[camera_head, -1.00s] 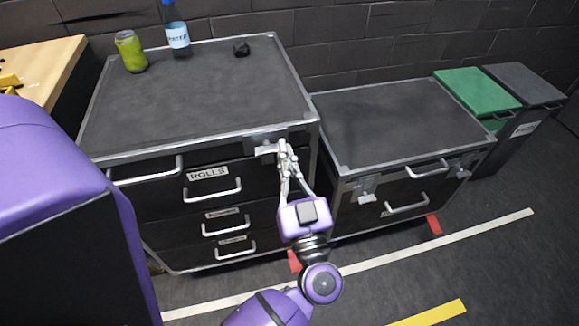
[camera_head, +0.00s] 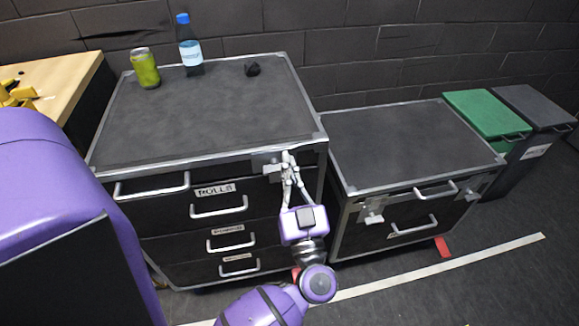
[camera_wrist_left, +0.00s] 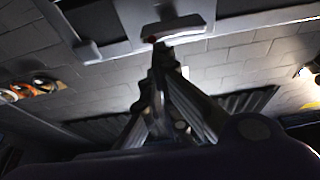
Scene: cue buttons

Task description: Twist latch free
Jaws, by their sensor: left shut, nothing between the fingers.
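The silver latch (camera_head: 272,166) sits at the upper right of the front of the larger black case (camera_head: 205,115), just under its top edge. My left gripper (camera_head: 289,158) is shut, its fingertips right at the latch's right side and covering part of it. In the left wrist view a pale latch bar (camera_wrist_left: 173,30) lies just beyond the closed fingertips (camera_wrist_left: 159,47). Whether they touch it is hard to tell, and so is how far the latch is turned. My right gripper is not in view.
A green can (camera_head: 145,68), a blue-capped bottle (camera_head: 190,50) and a small black lump (camera_head: 252,69) stand on the larger case. Drawer handles (camera_head: 219,206) stick out of its front. A lower case (camera_head: 400,145) with its own latch (camera_head: 372,211) stands to the right, beside bins (camera_head: 487,112).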

